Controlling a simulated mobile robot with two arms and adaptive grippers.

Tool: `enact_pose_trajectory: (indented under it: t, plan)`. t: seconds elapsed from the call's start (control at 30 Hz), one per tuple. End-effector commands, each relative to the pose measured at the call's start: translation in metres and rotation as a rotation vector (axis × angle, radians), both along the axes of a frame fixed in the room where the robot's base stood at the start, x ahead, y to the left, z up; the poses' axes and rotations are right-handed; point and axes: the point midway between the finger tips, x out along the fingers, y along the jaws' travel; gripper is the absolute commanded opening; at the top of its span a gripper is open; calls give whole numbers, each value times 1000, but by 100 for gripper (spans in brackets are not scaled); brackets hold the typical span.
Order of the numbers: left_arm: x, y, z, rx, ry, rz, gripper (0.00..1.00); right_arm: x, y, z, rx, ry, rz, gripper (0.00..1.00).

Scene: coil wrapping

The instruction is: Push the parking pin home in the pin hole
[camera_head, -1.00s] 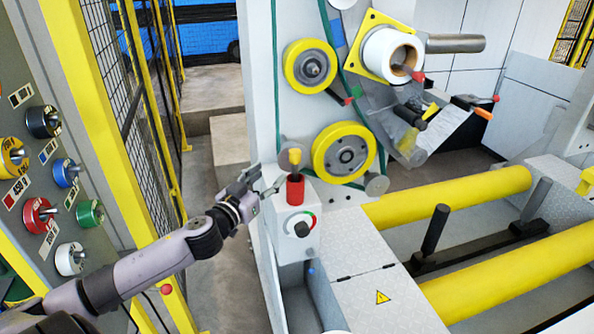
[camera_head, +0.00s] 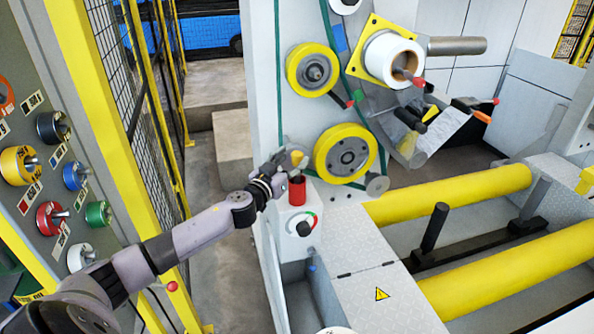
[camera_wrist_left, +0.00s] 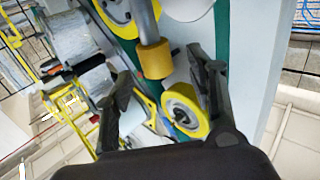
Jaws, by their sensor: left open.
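The socket's opening is not seen clearly, so I cannot tell how deep the rod sits. My left gripper (camera_head: 283,163) is beside the yellow head, coming from the left. In the left wrist view, the pin's yellow head (camera_wrist_left: 155,59) lies between the two open fingers (camera_wrist_left: 160,68), with the grey rod running up the picture. I cannot tell whether a finger touches it. My right gripper is not in view.
A black knob (camera_head: 304,228) is on the control box below the socket. A yellow-rimmed pulley (camera_head: 345,153) is close at the right of the pin. Long yellow rollers (camera_head: 455,195) lie farther right. A panel with coloured spools (camera_head: 48,172) stands at left.

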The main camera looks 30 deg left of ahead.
Motion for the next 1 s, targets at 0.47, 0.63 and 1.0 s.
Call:
enact_pose_trajectory:
  t: [0.47, 0.63, 1.0]
  plan:
    - [32, 1, 1, 0, 0, 1, 51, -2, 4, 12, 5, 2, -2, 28]
    - [32, 1, 1, 0, 0, 1, 46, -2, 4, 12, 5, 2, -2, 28]
    - [32, 1, 2, 0, 0, 1, 22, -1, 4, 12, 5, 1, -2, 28]
